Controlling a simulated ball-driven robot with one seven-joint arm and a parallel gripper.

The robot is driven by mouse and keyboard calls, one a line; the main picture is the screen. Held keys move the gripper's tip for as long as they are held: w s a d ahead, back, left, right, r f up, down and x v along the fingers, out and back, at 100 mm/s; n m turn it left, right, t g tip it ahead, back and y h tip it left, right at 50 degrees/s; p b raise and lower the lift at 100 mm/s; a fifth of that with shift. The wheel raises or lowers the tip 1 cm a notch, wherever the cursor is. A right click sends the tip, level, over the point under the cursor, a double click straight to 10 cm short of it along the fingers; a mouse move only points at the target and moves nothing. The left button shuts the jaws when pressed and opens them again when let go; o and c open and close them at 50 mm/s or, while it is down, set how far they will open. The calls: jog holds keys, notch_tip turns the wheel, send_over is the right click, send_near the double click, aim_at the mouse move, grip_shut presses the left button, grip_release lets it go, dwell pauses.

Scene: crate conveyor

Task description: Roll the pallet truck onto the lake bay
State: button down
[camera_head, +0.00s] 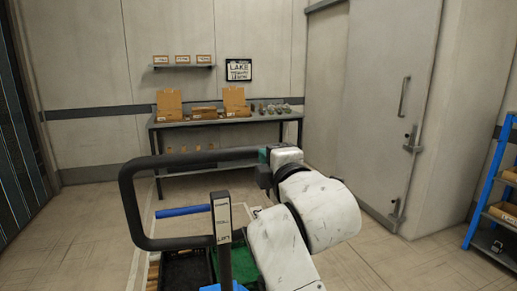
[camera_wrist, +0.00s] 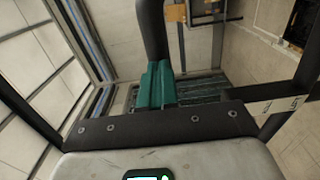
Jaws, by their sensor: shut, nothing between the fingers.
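The pallet truck's black looped handle (camera_head: 135,208) stands up in front of me in the head view, with a labelled upright post (camera_head: 222,232) at its middle. A dark crate (camera_head: 186,262) and a green one (camera_head: 245,262) show low behind it. My gripper (camera_head: 264,156) is at the right end of the handle's top bar. In the wrist view its teal fingers (camera_wrist: 156,86) are shut beside a black bar (camera_wrist: 152,28); I cannot tell whether they touch it. A framed LAKE sign (camera_head: 238,70) hangs on the back wall. Pale floor lines (camera_head: 137,255) show left of the truck, partly hidden.
A grey workbench (camera_head: 160,124) with cardboard boxes stands against the back wall, under a small shelf (camera_head: 184,66). A grey door (camera_head: 385,90) is at right, and a blue rack (camera_head: 482,195) stands at the right edge. The floor at left (camera_head: 85,230) is clear.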

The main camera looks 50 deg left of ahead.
jog(key=v, duration=1)
dwell(0.4)
dwell(0.4)
